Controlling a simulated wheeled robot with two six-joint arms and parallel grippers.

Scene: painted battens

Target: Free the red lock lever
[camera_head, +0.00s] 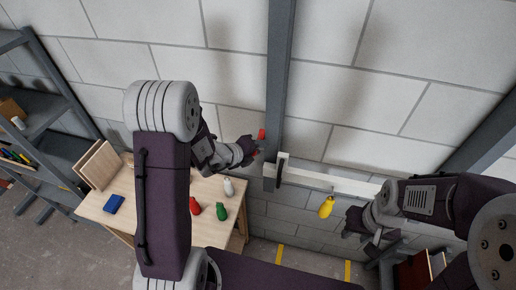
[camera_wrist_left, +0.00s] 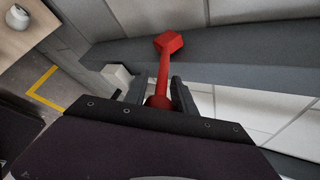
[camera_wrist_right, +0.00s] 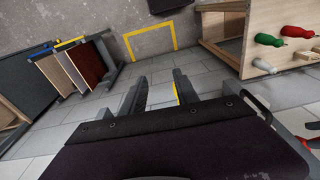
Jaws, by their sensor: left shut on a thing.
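The red lock lever (camera_head: 262,134) shows at the grey upright post (camera_head: 280,80), partly hidden by my left gripper (camera_head: 256,150). In the left wrist view the red lever (camera_wrist_left: 164,68) has a thick square head and a thin shaft that runs down between the fingers of my left gripper (camera_wrist_left: 159,98), which is shut on it. A white batten (camera_head: 345,185) runs right from the dark bracket (camera_head: 281,168) on the post. My right gripper (camera_head: 358,230) is below the batten at the right. In the right wrist view its fingers (camera_wrist_right: 160,92) are apart with nothing seen between them.
A yellow-handled tool (camera_head: 327,207) hangs below the batten. A dark shelf (camera_head: 48,115) stands far left.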

